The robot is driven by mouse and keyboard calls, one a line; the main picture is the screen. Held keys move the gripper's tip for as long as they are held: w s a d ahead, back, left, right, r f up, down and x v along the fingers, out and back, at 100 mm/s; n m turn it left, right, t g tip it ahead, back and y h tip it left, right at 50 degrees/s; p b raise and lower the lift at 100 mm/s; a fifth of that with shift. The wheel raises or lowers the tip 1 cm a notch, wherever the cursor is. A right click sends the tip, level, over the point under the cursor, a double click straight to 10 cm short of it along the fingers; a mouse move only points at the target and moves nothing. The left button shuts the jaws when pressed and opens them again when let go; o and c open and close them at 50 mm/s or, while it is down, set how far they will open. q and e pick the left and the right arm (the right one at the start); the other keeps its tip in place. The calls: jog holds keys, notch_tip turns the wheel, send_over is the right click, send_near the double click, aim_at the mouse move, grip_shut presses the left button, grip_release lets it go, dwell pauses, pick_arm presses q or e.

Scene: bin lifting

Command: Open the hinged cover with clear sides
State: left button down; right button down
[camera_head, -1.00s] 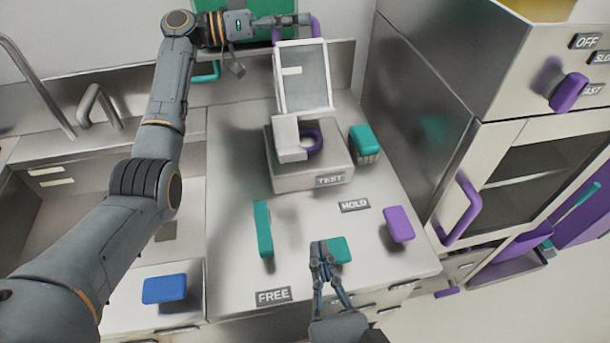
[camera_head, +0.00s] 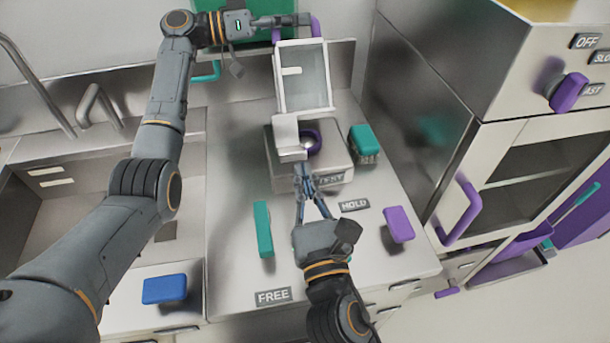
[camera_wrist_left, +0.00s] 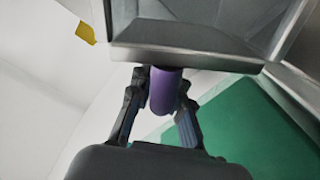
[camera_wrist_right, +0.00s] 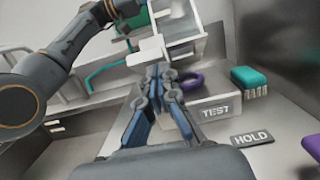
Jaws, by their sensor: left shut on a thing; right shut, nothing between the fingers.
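The cover with clear sides (camera_head: 305,78) stands raised and tilted at the back of the metal box marked TEST (camera_head: 330,178). My left gripper (camera_head: 300,20) is shut on the purple handle (camera_head: 316,27) at the cover's top edge. The left wrist view shows the handle (camera_wrist_left: 165,92) between the fingers, right by the cover's rim (camera_wrist_left: 180,55). My right gripper (camera_head: 302,172) is shut and empty at the front of the TEST box; it also shows in the right wrist view (camera_wrist_right: 158,72). I cannot tell whether it touches. A purple ring (camera_head: 313,134) sits on the box.
A teal block with bristles (camera_head: 364,143) stands right of the box. A teal block (camera_head: 263,228) and a purple block (camera_head: 399,224) lie on the counter, a blue one (camera_head: 165,289) to the left. A metal cabinet (camera_head: 425,110) bounds the right. HOLD and FREE labels mark the counter.

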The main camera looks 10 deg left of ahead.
pick_arm(q)
jog(key=shift+f, duration=0.1)
pick_arm(e)
jog(key=shift+w+r, duration=0.1)
jog(key=shift+r, duration=0.05)
pick_arm(q)
jog(key=shift+d, duration=0.1)
jog(key=shift+w+d+f, duration=0.1)
jog(key=shift+f, duration=0.05)
pick_arm(e)
jog(key=shift+w+r, duration=0.5)
jog(key=shift+r, duration=0.35)
pick_arm(q)
jog(key=c, duration=1.3)
grip_release()
pick_arm(e)
jog(key=shift+a, duration=0.1)
pick_arm(q)
jog(key=shift+o, duration=0.2)
jog(key=shift+r, duration=0.2)
pick_arm(e)
jog(key=shift+s, duration=0.2)
pick_arm(q)
jog(key=shift+a, duration=0.25)
